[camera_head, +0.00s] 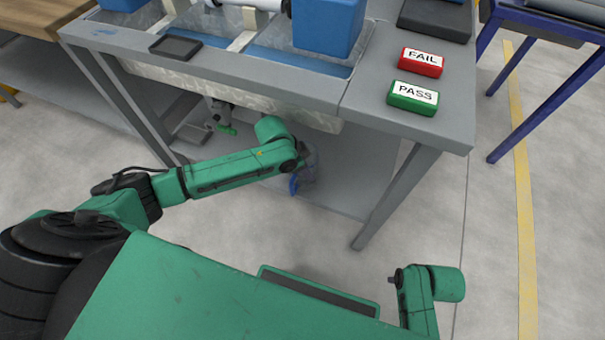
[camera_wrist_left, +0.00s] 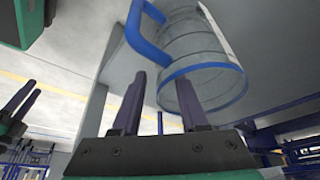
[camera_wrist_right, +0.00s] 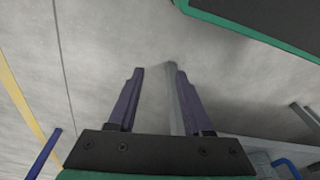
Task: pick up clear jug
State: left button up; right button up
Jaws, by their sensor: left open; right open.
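The clear jug (camera_wrist_left: 200,50) has a blue rim and blue handle and fills the upper middle of the left wrist view. In the head view, only part of it, with its blue handle (camera_head: 293,186), shows beyond the end of my left arm under the table. My left gripper (camera_wrist_left: 160,80) is open and empty, with its fingers pointing at the jug. The right-hand finger overlaps the rim in the picture; I cannot tell whether they touch.
The grey table (camera_head: 400,150) stands over the jug, with its front leg (camera_head: 392,200) to the right. On its top are a red FAIL block (camera_head: 421,62), a green PASS block (camera_head: 412,97) and a small black tray (camera_head: 175,46).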

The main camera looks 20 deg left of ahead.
pick_arm(q)
jog(key=b+x, duration=0.1)
jog(key=x, duration=0.2)
jog(key=shift+f, duration=0.1)
grip_shut()
pick_arm(e)
jog(key=r, duration=0.3)
jog(key=shift+w+a+r, duration=0.25)
